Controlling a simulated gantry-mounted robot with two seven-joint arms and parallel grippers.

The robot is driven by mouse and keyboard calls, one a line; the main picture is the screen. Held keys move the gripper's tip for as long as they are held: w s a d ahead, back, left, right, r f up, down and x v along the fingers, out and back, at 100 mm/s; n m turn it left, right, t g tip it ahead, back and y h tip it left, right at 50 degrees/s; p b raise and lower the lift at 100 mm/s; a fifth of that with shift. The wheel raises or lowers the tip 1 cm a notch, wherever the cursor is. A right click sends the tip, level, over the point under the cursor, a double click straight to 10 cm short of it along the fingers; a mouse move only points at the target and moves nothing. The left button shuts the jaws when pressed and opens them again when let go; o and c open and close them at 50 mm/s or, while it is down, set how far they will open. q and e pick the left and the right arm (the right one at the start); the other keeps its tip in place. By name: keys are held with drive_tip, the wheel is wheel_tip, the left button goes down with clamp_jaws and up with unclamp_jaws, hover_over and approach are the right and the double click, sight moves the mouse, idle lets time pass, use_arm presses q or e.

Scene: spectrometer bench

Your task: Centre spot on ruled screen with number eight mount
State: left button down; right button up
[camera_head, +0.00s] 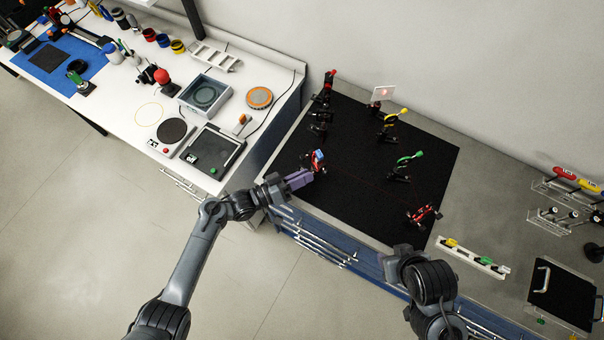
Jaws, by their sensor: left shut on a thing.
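The ruled screen (377,93) is a small pale upright plate at the back of the black optical board (352,150). A small reddish spot shows near its middle; its exact place on the rulings is too small to read. My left gripper (308,174) is at the board's left front edge, shut on a red and blue mount (319,156). Its fingers hide part of the mount, and I cannot read a number on it. My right gripper (398,257) is above the board's front right edge; its fingers are not clearly visible.
Other mounts stand on the board: several black and red ones (326,90) at back left, a yellow-topped one (394,115), a green-topped one (406,160) and a red one (424,214). A white rack (472,257) lies right of the board. The board's front middle is clear.

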use_arm(q)
drive_tip(key=shift+n, duration=0.7)
drive_tip(key=shift+p, duration=0.3)
drive_tip(key=c, duration=1.1)
unclamp_jaws()
drive_tip(key=shift+o, duration=0.2)
drive_tip(key=shift+a, duration=0.1)
drive_tip(key=b+v, duration=0.1)
drive_tip(key=v, duration=0.9)
drive_tip(key=shift+s+a, duration=0.25)
drive_tip(key=shift+a, duration=0.05)
